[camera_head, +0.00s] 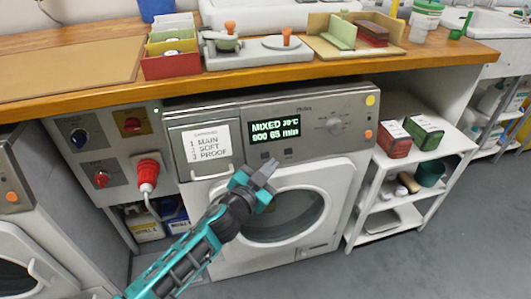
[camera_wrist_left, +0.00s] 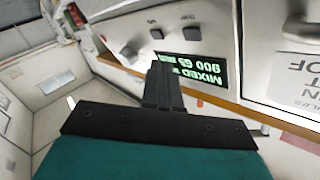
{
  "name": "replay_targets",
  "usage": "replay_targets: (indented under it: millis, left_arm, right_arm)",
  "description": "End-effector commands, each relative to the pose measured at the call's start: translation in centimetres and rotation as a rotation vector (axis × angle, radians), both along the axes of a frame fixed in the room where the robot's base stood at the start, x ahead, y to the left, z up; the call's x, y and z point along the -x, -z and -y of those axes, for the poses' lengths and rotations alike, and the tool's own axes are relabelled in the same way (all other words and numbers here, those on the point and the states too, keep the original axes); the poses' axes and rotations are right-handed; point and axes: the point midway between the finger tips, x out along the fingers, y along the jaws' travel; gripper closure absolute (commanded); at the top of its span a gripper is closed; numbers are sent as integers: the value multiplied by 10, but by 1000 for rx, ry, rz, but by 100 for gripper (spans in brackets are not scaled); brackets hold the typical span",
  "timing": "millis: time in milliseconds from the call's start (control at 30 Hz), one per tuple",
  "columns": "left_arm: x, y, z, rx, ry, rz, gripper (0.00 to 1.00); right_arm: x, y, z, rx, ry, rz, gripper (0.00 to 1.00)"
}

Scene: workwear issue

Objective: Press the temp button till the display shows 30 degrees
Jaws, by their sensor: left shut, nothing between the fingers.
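The washing machine (camera_head: 222,262) stands under the wooden counter. Its display (camera_head: 274,131) reads "MIXED", a temperature and "900 65 min" in green; the temperature's first digit is too small to read surely. Two small dark buttons sit below it, a left button (camera_head: 265,156) and a right button (camera_head: 288,152). My left gripper (camera_head: 267,167) is shut and empty, its tips just below the buttons in the head view. In the left wrist view the display (camera_wrist_left: 205,68) is upside down and partly hidden by the shut fingers (camera_wrist_left: 161,70). Contact with a button cannot be told.
A round knob (camera_head: 334,126) is right of the display. A drawer with a paper label (camera_head: 208,143) is at its left. The round door (camera_head: 283,216) lies below the panel. A red plug (camera_head: 147,172) sticks out at left; a white shelf cart (camera_head: 390,186) stands at right.

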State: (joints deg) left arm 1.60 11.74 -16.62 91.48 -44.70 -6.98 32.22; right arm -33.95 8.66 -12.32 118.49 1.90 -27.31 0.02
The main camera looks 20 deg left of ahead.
Motion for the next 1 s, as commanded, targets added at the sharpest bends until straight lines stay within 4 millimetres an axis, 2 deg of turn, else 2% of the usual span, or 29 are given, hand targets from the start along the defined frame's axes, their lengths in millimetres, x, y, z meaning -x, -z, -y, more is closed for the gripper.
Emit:
replay_targets:
  millis: [233, 1000]
  left_arm:
    - [15, -6, 10, 0, 0, -1, 100]
    - [15, -6, 10, -1, 0, 0, 100]
  right_arm:
    - [0, -7, 0, 0, 0, 0, 25]
    - [0, -7, 0, -1, 1, 0, 25]
